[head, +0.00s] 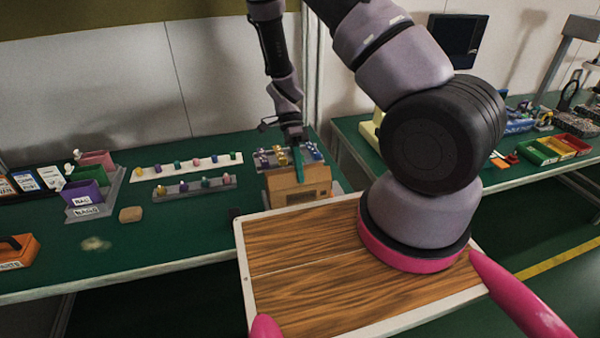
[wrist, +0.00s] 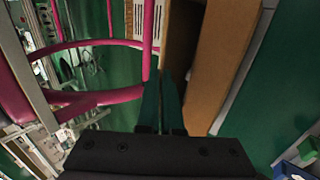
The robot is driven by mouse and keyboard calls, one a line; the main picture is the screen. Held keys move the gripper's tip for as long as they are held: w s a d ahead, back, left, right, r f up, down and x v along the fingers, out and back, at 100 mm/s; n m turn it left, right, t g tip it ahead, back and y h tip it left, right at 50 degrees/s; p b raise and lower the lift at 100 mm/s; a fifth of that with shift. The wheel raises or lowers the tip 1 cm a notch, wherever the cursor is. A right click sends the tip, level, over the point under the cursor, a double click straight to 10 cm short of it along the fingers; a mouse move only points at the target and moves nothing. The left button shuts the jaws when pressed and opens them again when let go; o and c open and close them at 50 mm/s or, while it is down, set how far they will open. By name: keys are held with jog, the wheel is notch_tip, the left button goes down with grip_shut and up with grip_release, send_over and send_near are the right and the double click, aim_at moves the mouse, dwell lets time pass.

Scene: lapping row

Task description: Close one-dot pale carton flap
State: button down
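A tan cardboard carton (head: 312,191) stands near the front edge of the green bench, just beyond my wooden top. A flap or upper panel shows on its upper side, but its exact angle is unclear. No dot mark can be made out. My gripper (head: 298,165) points down at the carton's top, its teal fingers close together. In the wrist view my gripper (wrist: 162,80) has its fingertips beside the carton's brown panels (wrist: 222,60), near a dark gap between them. I see nothing held. Whether the fingers touch the carton cannot be told.
Trays with small coloured pieces (head: 195,187) lie left of the carton. Behind it is a rack with blue and yellow pieces (head: 312,152). Bins (head: 85,195), a tan block (head: 131,214) and an orange carrier (head: 18,252) are farther left. Bare green bench lies between.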

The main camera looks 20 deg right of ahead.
jog(key=shift+w+f+g, duration=0.25)
jog(key=shift+f+g, duration=0.05)
jog(key=shift+g, duration=0.75)
jog(key=shift+w+f+g, duration=0.25)
jog(key=shift+g, duration=0.8)
